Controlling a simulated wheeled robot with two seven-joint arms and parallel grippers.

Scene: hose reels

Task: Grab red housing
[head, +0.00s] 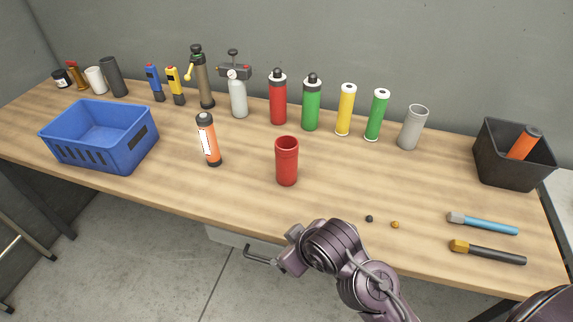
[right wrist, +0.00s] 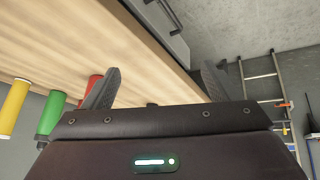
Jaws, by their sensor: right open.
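The red housing (head: 287,163), an open-topped red cylinder, stands upright near the middle of the wooden table in the head view. My right gripper (head: 262,258) is in front of the table's front edge, apart from the housing and nearer to me. In the right wrist view its two fingers (right wrist: 162,78) are spread with nothing between them. A red cylinder (right wrist: 92,86) shows partly behind one finger there; I cannot tell whether it is the housing. My left gripper is not in view.
An orange cylinder (head: 208,140) stands left of the housing. A row of bottles and tubes, including a red bottle (head: 278,98), stands behind. A blue crate (head: 82,150) is left, a black bin (head: 490,165) right. Two small balls and two tools lie front right.

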